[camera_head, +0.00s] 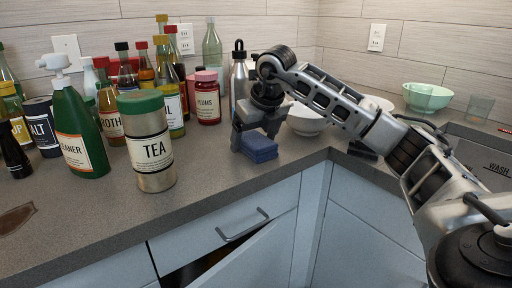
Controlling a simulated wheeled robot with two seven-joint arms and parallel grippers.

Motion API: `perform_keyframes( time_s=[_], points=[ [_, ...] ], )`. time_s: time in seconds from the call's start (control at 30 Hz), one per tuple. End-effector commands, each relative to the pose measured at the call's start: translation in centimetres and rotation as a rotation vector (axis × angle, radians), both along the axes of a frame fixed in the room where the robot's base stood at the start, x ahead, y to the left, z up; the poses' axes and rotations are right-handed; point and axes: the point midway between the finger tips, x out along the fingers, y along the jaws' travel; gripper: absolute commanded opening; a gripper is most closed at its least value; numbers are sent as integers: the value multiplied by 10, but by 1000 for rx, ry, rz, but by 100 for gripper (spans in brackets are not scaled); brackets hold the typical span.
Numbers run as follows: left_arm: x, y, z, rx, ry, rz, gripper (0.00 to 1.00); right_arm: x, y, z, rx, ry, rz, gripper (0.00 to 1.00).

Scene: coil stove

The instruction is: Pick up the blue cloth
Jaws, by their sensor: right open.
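The blue cloth (259,148) lies folded in a small stack on the grey counter, near the counter's inner corner. My right gripper (254,133) points down over the cloth, with a finger by its left side. The gripper is open, and its far finger is partly hidden. I cannot tell whether the fingers touch the cloth. My left gripper is not in view.
A tea canister (149,142) and a green cleaner bottle (78,130) stand on the left, with several bottles behind. A white bowl (305,120) sits just right of the gripper. The counter (205,178) is clear in front. A drawer (225,222) stands below.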

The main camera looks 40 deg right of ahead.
Motion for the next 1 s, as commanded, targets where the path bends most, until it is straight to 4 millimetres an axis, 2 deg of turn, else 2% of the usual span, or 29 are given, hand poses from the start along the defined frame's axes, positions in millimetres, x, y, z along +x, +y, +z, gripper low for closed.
perform_keyframes(
  time_s=[0.27, 0.43, 0.77, 1.0],
  points=[
    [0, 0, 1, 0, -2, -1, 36, 1, 0, -4, 0, 1, 1, 84],
    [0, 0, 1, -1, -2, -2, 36, 1, 0, -4, 1, 0, 1, 36],
    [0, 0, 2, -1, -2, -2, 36, 2, 0, -2, 0, -1, 1, 35],
    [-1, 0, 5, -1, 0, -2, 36, 3, 1, 19, 2, -5, 2, 35]
  ],
)
